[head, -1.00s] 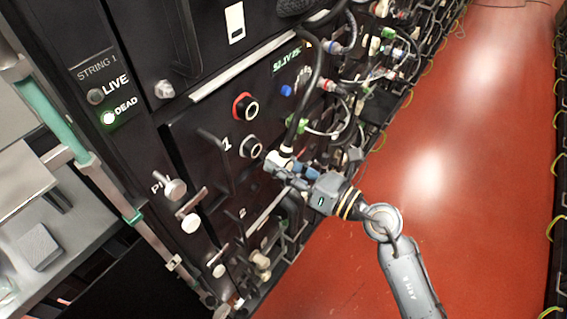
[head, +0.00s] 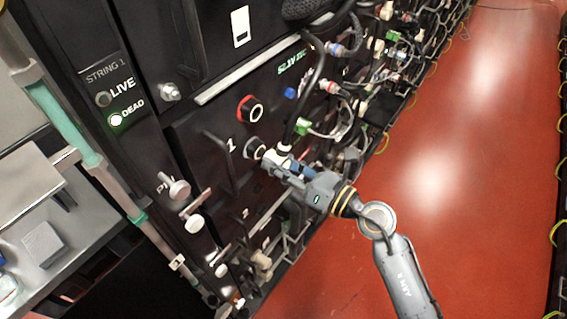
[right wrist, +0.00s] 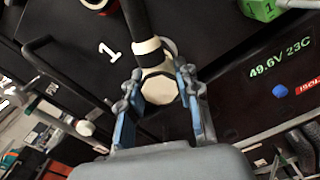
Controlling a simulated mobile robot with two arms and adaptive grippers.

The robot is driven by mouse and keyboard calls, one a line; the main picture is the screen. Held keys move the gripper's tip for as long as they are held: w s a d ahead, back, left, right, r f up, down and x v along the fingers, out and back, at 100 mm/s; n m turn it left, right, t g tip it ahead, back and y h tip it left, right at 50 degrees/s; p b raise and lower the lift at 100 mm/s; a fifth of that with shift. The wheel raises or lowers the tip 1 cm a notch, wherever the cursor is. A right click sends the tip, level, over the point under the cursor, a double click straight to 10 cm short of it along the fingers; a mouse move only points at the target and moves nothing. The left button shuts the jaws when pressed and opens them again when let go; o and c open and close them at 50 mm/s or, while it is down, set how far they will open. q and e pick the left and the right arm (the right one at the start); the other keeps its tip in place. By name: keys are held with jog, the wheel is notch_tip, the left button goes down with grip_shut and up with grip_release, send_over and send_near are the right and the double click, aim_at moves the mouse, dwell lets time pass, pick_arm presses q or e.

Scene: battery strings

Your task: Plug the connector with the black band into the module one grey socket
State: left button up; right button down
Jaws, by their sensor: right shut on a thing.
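My right gripper (head: 274,164) is shut on a white connector (head: 284,150), just right of module one's grey socket (head: 255,148). In the right wrist view the connector (right wrist: 160,90) sits between the two fingers, with a black band (right wrist: 152,61) around it and a thick black cable (right wrist: 138,22) rising from it. The grey socket is mostly hidden behind the connector there. In the head view a small gap seems to remain between connector and socket; I cannot tell whether they touch. My left gripper is not in view.
The red-ringed socket (head: 250,108) is just above the grey one. A green connector (head: 302,127) and loose cables hang to the right. A black handle (head: 217,160) stands out on the left. The red floor (head: 440,170) is clear.

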jog(key=shift+p+x, duration=0.3)
jog(key=shift+x, duration=0.75)
jog(key=c, duration=1.3)
grip_release()
jog(key=shift+r, duration=0.1)
jog(key=o, duration=0.4)
jog(key=shift+a, duration=0.1)
jog(key=shift+o, duration=0.3)
jog(key=shift+w+a, duration=0.1)
